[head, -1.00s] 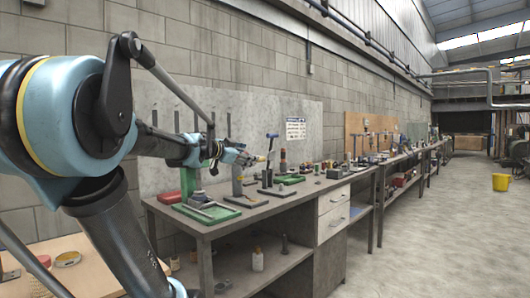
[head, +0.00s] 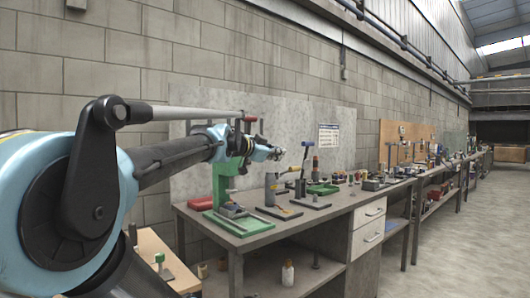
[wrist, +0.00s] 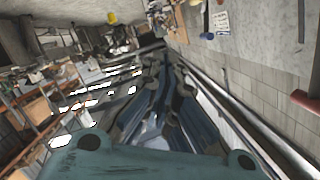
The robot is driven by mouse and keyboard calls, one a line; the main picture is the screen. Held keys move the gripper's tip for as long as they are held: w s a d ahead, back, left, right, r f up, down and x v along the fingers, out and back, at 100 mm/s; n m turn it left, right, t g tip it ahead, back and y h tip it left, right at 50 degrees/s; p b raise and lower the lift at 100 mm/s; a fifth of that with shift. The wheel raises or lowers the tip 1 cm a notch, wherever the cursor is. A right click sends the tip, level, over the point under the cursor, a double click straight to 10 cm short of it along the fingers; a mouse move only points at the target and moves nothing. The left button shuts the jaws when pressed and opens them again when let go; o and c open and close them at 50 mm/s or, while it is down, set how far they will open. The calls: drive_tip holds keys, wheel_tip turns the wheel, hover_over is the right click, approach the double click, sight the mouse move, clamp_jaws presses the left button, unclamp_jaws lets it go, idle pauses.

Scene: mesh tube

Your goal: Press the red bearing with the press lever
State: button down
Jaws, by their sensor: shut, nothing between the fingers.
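A green press (head: 223,188) stands at the near left end of the workbench, its top partly hidden behind my arm. A small red piece (head: 251,118) shows above my wrist, beside the press column's top; I cannot tell whether it belongs to the press lever. A red cylinder (wrist: 305,104) shows at the right edge of the wrist view. I cannot make out the red bearing; the press's working area is too small to read. My gripper (head: 275,153) is shut and empty, in the air above the bench and right of the press. Its dark fingers (wrist: 160,75) meet in the wrist view.
The workbench (head: 290,228) holds a grey arbor tool (head: 271,189), a blue-handled tool (head: 304,165) and several small parts. A wall panel (head: 280,125) stands behind. The floor at right is clear.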

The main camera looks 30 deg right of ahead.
drive_tip(key=v, duration=0.7)
drive_tip(key=shift+s+r, duration=0.4)
drive_tip(key=shift+s, duration=0.05)
drive_tip(key=shift+s+d, duration=0.1)
idle(0.7)
